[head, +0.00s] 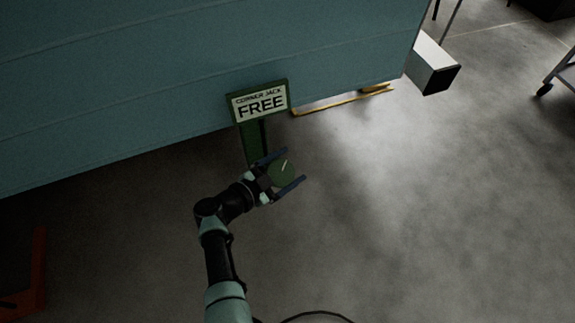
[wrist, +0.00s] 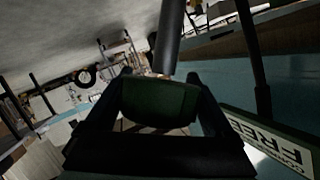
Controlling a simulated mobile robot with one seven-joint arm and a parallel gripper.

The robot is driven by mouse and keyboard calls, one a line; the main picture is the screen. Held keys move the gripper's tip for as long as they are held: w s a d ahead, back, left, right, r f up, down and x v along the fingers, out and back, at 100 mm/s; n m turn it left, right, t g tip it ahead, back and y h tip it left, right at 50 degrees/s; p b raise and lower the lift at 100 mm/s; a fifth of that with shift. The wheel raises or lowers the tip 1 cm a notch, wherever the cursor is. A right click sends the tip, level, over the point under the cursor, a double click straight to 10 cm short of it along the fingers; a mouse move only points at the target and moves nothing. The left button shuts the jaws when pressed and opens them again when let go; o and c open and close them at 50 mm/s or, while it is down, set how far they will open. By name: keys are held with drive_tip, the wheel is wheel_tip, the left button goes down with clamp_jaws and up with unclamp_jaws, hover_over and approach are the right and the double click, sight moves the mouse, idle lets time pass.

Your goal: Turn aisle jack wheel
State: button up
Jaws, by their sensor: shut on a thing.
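The jack wheel (head: 282,175) is a dark green disc with a pale mark on its face, at the foot of a green post (head: 255,142). A green-framed sign (head: 259,101) reading "CORNER JACK FREE" tops the post. My gripper (head: 294,166) has one finger on each side of the wheel and is shut on it. In the wrist view the wheel (wrist: 158,103) shows as a dark green block between the two fingers, and the sign (wrist: 265,140) shows at the lower right. The exact finger contact is too dark to see.
The teal camper side (head: 150,80) stands just behind the post. A yellow bar (head: 340,102) lies along its lower edge, and a white and black box (head: 432,65) is at the upper right. An orange frame (head: 38,270) is at the lower left.

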drive_tip(key=o, duration=1.1)
drive_tip(key=shift+s+a+r, duration=0.1)
drive_tip(key=shift+s+a, duration=0.05)
drive_tip(key=shift+a, duration=0.05)
drive_tip(key=shift+p+v, duration=2.95)
drive_tip(key=shift+v, duration=3.3)
